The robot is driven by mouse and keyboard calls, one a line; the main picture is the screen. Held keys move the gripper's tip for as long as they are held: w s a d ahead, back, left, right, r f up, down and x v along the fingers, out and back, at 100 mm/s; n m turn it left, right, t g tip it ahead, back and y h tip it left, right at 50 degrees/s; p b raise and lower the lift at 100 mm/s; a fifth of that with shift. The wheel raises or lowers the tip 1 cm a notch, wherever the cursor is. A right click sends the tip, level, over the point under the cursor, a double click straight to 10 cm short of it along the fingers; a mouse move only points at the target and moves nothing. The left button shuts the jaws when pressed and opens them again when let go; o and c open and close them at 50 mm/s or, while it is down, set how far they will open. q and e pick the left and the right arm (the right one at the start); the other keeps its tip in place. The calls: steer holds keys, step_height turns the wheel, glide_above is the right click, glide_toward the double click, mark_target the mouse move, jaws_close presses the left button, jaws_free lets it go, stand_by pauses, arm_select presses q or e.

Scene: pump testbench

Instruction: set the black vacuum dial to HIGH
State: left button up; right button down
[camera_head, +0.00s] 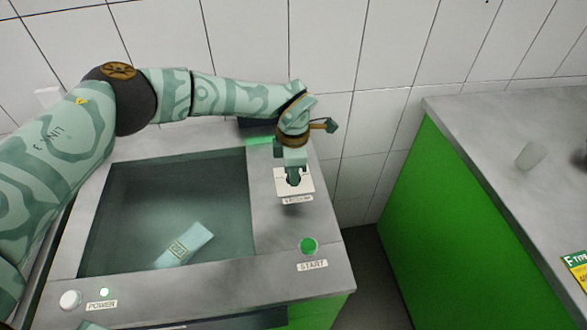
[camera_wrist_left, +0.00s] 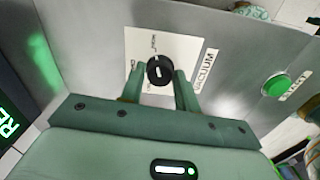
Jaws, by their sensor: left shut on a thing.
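The black vacuum dial (camera_wrist_left: 160,70) sits on a white label plate (camera_wrist_left: 143,46) marked VACUUM on the grey bench top. My left gripper (camera_wrist_left: 166,78) has one finger on each side of the dial and is shut on it. The dial carries a white pointer mark; the small lettering around it is too small to read surely. In the head view my left gripper (camera_head: 293,180) comes down from above onto the white plate (camera_head: 307,182) and hides most of the dial. My right gripper is not clearly visible.
A green START button (camera_head: 308,246) lies in front of the plate. A white POWER knob (camera_head: 70,299) and a lit green lamp (camera_head: 104,292) are at the front left. A sunken basin (camera_head: 130,225) holds a pale packet (camera_head: 184,246). A green-sided counter (camera_head: 440,200) stands right, across a gap.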

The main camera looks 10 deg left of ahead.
stand_by(0.4)
arm_select(q)
steer(key=o, duration=1)
steer(key=shift+c, duration=0.2)
step_height(320, 180, up, 16)
steer(key=p, duration=0.3)
steer(key=shift+r, duration=0.15)
